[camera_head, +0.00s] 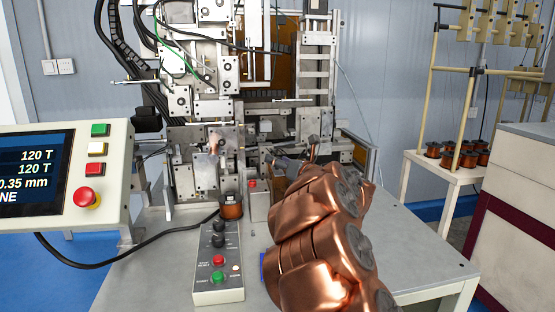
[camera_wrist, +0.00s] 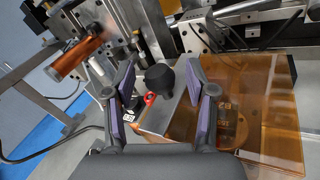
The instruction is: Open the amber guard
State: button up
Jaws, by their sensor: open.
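The amber guard (camera_wrist: 270,108) is a see-through amber panel on the right of the wrist view, with dark machine parts showing through it. In the head view a small amber panel (camera_head: 360,154) shows beside my arm; most of that area is hidden by my arm. My gripper (camera_wrist: 161,72) is open, its two purple-padded fingers apart. A round black knob (camera_wrist: 160,78) shows between the fingers, beside the guard's left edge. I cannot tell whether the fingers touch it. In the head view my gripper (camera_head: 288,163) is small at the machine's front, partly hidden by my copper-coloured arm.
The coil winder (camera_head: 212,105) stands on the grey table. A control panel (camera_head: 98,170) is at left, and a button box (camera_head: 218,265) is in front. A copper-coloured cylinder (camera_wrist: 75,58) is at upper left in the wrist view. A side table with spools (camera_head: 450,172) is at right.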

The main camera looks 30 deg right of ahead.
jog(key=shift+w, duration=0.55)
jog(key=shift+c, duration=0.2)
grip_shut()
